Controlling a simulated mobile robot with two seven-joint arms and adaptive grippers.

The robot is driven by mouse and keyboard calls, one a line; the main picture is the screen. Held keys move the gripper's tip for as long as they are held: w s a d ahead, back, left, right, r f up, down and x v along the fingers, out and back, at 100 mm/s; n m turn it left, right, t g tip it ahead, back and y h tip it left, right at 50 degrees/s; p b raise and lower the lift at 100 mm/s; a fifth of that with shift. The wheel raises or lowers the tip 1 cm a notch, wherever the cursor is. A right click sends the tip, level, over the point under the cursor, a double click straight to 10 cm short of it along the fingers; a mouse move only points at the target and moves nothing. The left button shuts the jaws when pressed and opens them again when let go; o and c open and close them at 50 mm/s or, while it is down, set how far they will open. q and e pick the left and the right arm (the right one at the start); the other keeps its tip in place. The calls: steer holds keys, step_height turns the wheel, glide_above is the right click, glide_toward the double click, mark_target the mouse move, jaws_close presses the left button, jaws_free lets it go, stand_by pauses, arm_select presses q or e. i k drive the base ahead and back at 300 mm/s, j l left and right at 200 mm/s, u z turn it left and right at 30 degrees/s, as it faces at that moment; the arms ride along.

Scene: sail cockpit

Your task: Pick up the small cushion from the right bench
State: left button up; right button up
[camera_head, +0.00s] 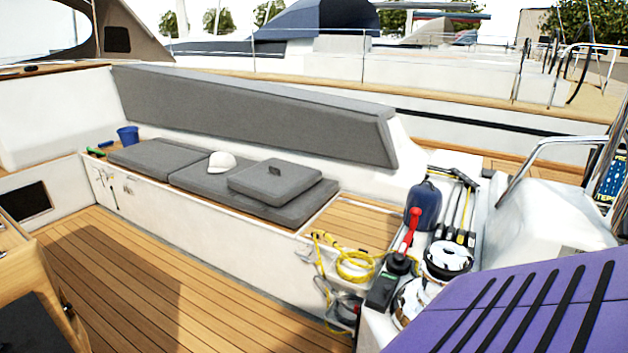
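The small cushion (275,183) is a dark grey square pad with a small black handle-like tab on top. It lies flat on the long grey seat cushion (300,207) of the bench, near that seat's right end. A white cap (222,162) sits just to its left, apart from it. The grey backrest (250,108) runs behind it. Neither of my grippers is in view.
A yellow rope (352,265), winches (447,258), a red-handled tool (408,232) and a blue rounded object (425,200) crowd the right. The wooden floor (150,270) before the bench is clear.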

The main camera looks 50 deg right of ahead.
mark_target(275, 182)
steer(key=z, duration=1.3)
steer(key=i+j+u, duration=0.3)
steer(key=i, duration=0.55)
steer(key=i+u, duration=0.25)
steer(key=i, duration=0.55)
steer(key=i+z, duration=0.15)
steer(key=i, duration=0.35)
steer(key=i+j+z, duration=0.1)
steer(key=i, duration=0.45)
steer(key=i+j+z, duration=0.15)
steer(key=i, duration=0.35)
